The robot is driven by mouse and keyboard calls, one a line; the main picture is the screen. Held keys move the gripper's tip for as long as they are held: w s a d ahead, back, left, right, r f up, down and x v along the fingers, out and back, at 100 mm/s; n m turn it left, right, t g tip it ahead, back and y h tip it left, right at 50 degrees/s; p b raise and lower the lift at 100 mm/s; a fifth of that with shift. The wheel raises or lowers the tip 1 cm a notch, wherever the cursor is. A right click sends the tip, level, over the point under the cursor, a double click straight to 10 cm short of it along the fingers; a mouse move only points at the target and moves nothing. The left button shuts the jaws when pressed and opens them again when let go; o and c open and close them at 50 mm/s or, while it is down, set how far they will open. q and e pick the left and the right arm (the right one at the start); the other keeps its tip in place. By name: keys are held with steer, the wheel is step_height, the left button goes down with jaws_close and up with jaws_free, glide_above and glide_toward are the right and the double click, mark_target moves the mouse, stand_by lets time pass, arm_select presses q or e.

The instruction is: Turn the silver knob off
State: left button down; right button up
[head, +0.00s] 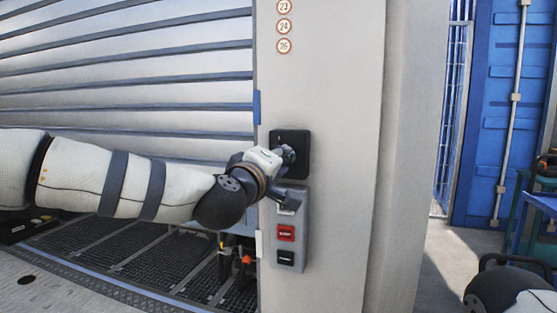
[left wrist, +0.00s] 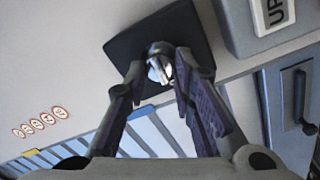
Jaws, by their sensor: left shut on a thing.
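The silver knob (left wrist: 160,66) sits on a square black plate on the pale wall panel. The plate (head: 304,141) also shows in the head view, where my gripper covers the knob. My left gripper (head: 287,157) reaches in from the left and is at the plate. In the left wrist view, the two fingers of my left gripper (left wrist: 160,78) stand on either side of the knob, shut on it. The knob's exact turn angle is hard to tell. My right gripper is not in view.
A grey button box (head: 304,240) with a red button (head: 286,233) hangs just below the plate. A slatted shutter (head: 130,75) lies to the left, over a dark grated floor (head: 160,262). Blue container doors (head: 510,100) and a blue-green frame stand at the right.

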arm_select(q)
steer(key=shift+f+n, duration=0.1)
steer(key=shift+n, duration=0.2)
steer(key=c, duration=1.3)
jaws_free()
steer(key=shift+c, duration=0.2)
steer(key=v, duration=1.2)
